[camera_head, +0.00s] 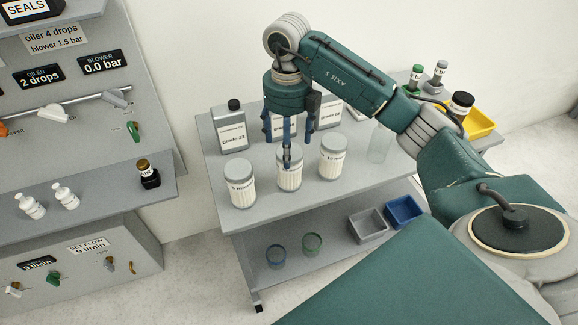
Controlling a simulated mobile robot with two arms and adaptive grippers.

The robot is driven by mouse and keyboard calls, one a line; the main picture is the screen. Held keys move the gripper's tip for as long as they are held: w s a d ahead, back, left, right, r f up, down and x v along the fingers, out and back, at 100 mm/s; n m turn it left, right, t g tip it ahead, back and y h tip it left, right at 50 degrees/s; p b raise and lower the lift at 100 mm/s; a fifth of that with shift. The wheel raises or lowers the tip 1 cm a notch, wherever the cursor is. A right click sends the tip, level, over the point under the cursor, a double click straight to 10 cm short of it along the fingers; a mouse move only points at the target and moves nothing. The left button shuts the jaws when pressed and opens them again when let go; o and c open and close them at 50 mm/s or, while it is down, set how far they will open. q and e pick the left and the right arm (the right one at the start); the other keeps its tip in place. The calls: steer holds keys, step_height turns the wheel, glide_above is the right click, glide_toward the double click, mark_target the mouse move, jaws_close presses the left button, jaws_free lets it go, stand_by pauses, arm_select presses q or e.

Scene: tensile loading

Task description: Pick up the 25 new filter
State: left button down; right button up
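Three white ribbed filters with grey lids stand in a row on the grey table: a left filter (240,195), a middle filter (290,179) and a right filter (333,165). Each has a small label. The right one seems to read 10; the left and middle ones are too small or covered to read surely, so I cannot tell which is the 25. My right gripper (289,143) points down above the middle filter, its blue fingers spread apart. The front finger overlaps that filter's lid and label in the picture; contact cannot be told. My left gripper is out of view.
Grade-labelled cans (233,138) stand behind the filters. A clear cylinder (379,144) stands to their right, with a yellow bin (480,123) farther right. A control panel (75,100) stands left.

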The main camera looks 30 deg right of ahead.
steer(key=f+p, duration=0.1)
steer(key=f, duration=0.2)
steer(key=shift+s+d+f+p, duration=0.1)
steer(key=shift+d+f+p, duration=0.15)
steer(key=shift+p, duration=0.15)
steer(key=shift+f, duration=0.7)
steer(key=c, duration=1.5)
